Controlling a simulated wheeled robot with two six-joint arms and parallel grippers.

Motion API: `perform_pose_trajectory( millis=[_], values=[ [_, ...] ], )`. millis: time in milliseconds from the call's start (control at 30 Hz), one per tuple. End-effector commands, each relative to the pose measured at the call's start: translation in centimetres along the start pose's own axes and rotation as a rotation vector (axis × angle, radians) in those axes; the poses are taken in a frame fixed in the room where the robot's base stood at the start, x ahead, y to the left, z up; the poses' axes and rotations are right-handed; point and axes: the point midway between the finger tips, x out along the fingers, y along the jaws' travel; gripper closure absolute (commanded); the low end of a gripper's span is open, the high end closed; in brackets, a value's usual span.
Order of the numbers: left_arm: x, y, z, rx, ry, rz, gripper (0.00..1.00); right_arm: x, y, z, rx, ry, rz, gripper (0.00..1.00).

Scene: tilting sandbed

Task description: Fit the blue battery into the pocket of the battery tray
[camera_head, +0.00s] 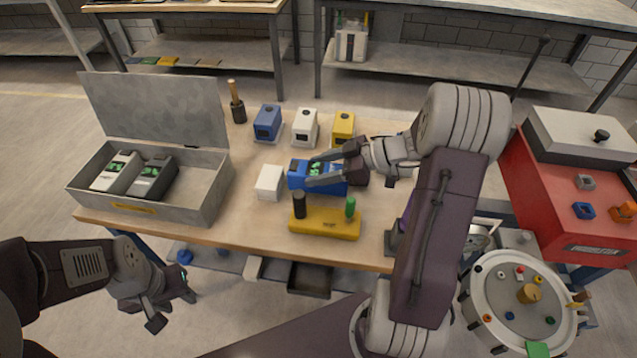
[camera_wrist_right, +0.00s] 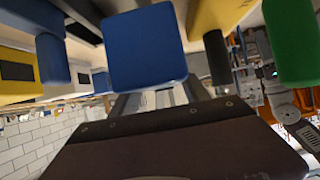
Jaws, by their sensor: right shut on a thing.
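The blue battery (camera_head: 297,179) is held in my right gripper (camera_head: 315,173) over the middle of the table; the fingers and arm hide part of it. A blue block (camera_wrist_right: 146,48) fills the upper middle of the right wrist view and looks like the battery. A yellow base (camera_head: 325,226) with a black post (camera_head: 299,205) and a green post (camera_head: 350,208) stands just in front of the battery in the head view. I cannot tell whether this is the battery tray or where its pocket is. My left gripper (camera_head: 170,303) is open and empty, low beyond the table's front edge.
A grey open-lidded box (camera_head: 205,200) at the left holds two blocks. A white block (camera_head: 269,182) lies left of the battery. Blue (camera_head: 267,123), white (camera_head: 305,127) and yellow (camera_head: 343,129) units stand behind. A red cabinet (camera_head: 550,190) and round table (camera_head: 500,318) are right.

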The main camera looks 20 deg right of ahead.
Motion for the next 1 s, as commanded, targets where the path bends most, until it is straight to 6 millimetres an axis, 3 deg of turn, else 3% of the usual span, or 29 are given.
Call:
perform_pose_trajectory(
  millis=[67, 333, 767, 800, 867, 1000],
  values=[
    [0.0, 0.0, 0.0, 0.0, 0.0, 0.0, 0.64, 0.0, 0.0, -0.1, -0.001, 0.004, 0.001, 1.0],
    [0.4, 0.0, 0.0, 0.0, 0.0, 0.0, 0.64, 1.7, 0.0, 3.0, 0.001, 0.003, 0.0, 1.0],
    [0.9, 0.0, 0.1, 0.0, 0.0, 0.0, 0.64, 1.9, 0.0, 3.4, -0.002, 0.003, 0.001, 1.0],
    [0.9, 0.0, 0.1, 0.0, 0.0, 0.0, 0.64, 1.9, 0.0, 3.5, 0.0, 0.0, 0.0, 0.43],
    [0.8, 0.0, 0.1, 0.0, 0.0, 0.0, 0.64, 1.9, 0.0, 3.4, 0.0, 0.0, 0.0, 0.26],
    [0.8, 0.0, 0.1, 0.0, 0.0, 0.0, 0.64, 1.9, 0.0, 3.4, 0.0, 0.0, 0.0, 0.24]
  ],
)
